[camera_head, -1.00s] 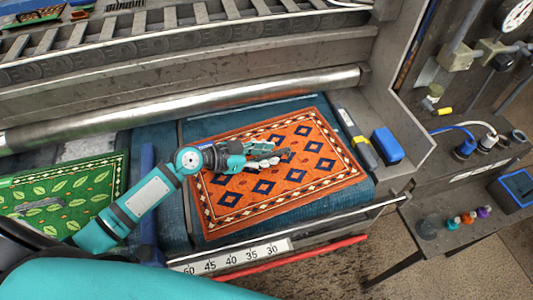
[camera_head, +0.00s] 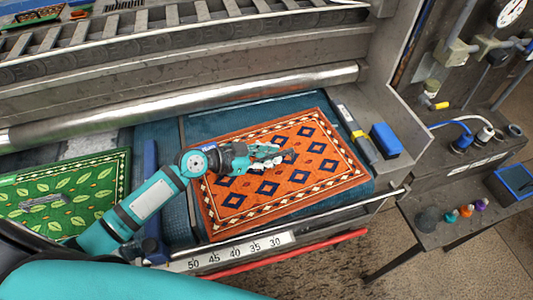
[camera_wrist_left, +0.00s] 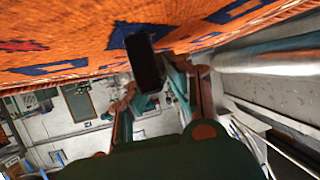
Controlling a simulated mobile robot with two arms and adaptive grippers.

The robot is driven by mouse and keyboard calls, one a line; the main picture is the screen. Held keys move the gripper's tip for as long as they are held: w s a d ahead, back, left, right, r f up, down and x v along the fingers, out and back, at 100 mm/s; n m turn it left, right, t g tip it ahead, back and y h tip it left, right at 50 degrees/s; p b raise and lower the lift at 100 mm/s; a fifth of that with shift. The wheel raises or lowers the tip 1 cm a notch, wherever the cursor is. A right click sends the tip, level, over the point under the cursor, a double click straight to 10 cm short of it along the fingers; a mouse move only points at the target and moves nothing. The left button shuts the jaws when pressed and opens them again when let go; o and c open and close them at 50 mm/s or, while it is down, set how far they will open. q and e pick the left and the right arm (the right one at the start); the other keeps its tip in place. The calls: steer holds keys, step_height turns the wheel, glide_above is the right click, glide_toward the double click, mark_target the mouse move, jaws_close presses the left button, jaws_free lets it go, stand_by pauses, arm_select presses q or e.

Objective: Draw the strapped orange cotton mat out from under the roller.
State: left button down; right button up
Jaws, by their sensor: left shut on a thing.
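The orange mat (camera_head: 335,177) with dark blue diamonds and a cream-dotted border lies flat on the blue belt. A strip of bare belt shows between its far edge and the metal roller (camera_head: 230,102). My left gripper (camera_head: 277,157) is over the middle of the mat. In the left wrist view its fingers (camera_wrist_left: 158,88) are close to the mat's surface (camera_wrist_left: 60,40), with a black strap-like piece (camera_wrist_left: 145,65) at them. It is shut on this strap; the exact grip is partly hidden. My right gripper is not in view.
A green leaf-patterned mat (camera_head: 85,180) lies to the left, beyond a blue divider (camera_head: 150,190). A numbered ruler (camera_head: 235,252) and a red bar (camera_head: 290,254) run along the front edge. A blue block (camera_head: 386,140) and a grey-yellow tool (camera_head: 357,135) sit on the right ledge.

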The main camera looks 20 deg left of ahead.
arm_select(q)
steer(key=shift+s+d, duration=0.25)
steer(key=shift+s, duration=0.2)
steer(key=shift+w, duration=0.1)
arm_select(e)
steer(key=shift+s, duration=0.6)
arm_select(q)
steer(key=c, duration=1.2)
jaws_free()
steer(key=shift+w, duration=0.1)
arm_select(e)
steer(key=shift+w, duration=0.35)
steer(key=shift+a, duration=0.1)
arm_select(q)
steer(key=v, duration=1.2)
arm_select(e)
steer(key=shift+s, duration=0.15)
